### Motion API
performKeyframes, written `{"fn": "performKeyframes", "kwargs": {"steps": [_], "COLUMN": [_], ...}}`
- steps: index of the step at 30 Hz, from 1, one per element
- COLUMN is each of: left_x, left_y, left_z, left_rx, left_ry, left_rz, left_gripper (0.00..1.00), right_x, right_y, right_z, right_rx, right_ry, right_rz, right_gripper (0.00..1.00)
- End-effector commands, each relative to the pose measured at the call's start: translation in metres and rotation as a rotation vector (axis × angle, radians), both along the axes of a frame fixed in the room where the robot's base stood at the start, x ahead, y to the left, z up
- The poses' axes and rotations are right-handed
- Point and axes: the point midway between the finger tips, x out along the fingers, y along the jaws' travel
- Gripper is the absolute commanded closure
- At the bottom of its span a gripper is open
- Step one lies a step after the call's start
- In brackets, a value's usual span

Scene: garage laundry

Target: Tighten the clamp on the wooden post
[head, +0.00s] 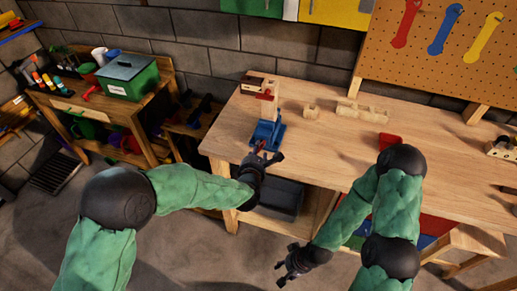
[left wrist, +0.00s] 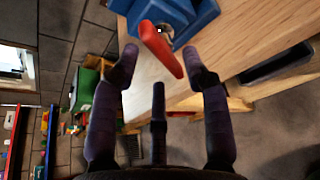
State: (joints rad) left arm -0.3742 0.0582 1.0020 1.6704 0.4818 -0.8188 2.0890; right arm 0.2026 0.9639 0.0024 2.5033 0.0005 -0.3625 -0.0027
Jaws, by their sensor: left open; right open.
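A blue clamp (head: 267,134) stands near the front left edge of the workbench. A pale wooden post (head: 272,111) rises at the clamp; I cannot tell how firmly it is gripped. The clamp's red handle shows in the left wrist view (left wrist: 162,52), slanting in front of the blue body (left wrist: 180,12). My left gripper (head: 264,160) is open just in front of the clamp. In the left wrist view, its spread fingers (left wrist: 160,62) lie around the handle's near end; contact is unclear. My right gripper (head: 285,265) is open and empty, low in front of the bench.
The workbench (head: 345,155) has wooden pieces (head: 360,112) behind and a red object (head: 390,141) to the right. A dark bin (head: 280,198) sits below the bench. The bench middle is clear.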

Motion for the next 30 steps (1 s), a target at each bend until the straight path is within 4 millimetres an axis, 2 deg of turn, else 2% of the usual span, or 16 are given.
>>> {"fn": "performKeyframes", "kwargs": {"steps": [3, 9, 21, 23, 26, 27, 30], "left_x": [0.016, 0.033, 0.038, 0.038, 0.038, 0.038, 0.038], "left_y": [-0.002, -0.004, -0.005, -0.005, -0.005, -0.005, -0.005], "left_z": [-0.008, -0.013, -0.014, -0.014, -0.014, -0.014, -0.014], "left_rx": [0.0, 0.0, 0.001, 0.001, 0.001, 0.001, 0.001], "left_ry": [0.001, 0.0, 0.0, 0.0, 0.0, 0.0, -0.001], "left_rz": [0.0, 0.0, 0.0, 0.0, 0.0, 0.0, 0.0], "left_gripper": [0.54, 0.54, 0.54, 0.68, 0.96, 1.0, 1.0], "right_x": [0.0, 0.0, 0.0, 0.0, 0.0, 0.0, 0.0], "right_y": [0.0, 0.0, 0.0, 0.0, 0.0, 0.0, 0.0], "right_z": [-0.004, -0.006, -0.006, -0.006, -0.006, -0.006, -0.006], "right_rx": [0.0, 0.0, 0.0, 0.0, 0.0, 0.0, 0.0], "right_ry": [0.0, 0.0, 0.0, 0.0, 0.0, 0.0, 0.0], "right_rz": [0.0, 0.0, 0.0, 0.0, 0.0, 0.0, 0.0], "right_gripper": [0.54, 0.54, 0.54, 0.54, 0.54, 0.54, 0.54]}}
